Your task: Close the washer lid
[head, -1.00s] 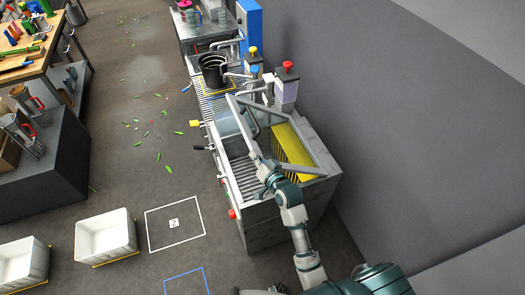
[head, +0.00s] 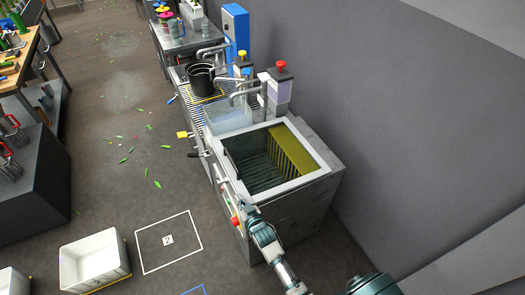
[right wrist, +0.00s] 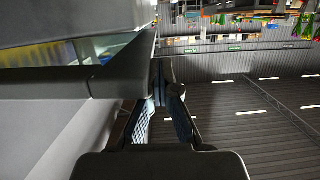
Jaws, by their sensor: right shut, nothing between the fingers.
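The washer (head: 300,205) is a grey box with a basin and a yellow panel inside, right of centre in the head view. Its pale-framed lid (head: 306,180) lies flat over the basin opening; the inside shows darker through it. My right gripper (head: 245,210) is shut and empty at the washer's near left edge, just beside the lid frame. In the right wrist view the closed fingers (right wrist: 164,88) are close beside a dark grey edge; I cannot tell whether they touch it. My left gripper is not in view.
A red knob (head: 235,221) is on the washer's front side. A black pot (head: 201,78) stands on the slatted counter behind, near taps and dispensers. A white bin (head: 95,262) stands on the floor at left. The aisle floor is mostly clear, with scattered leaves.

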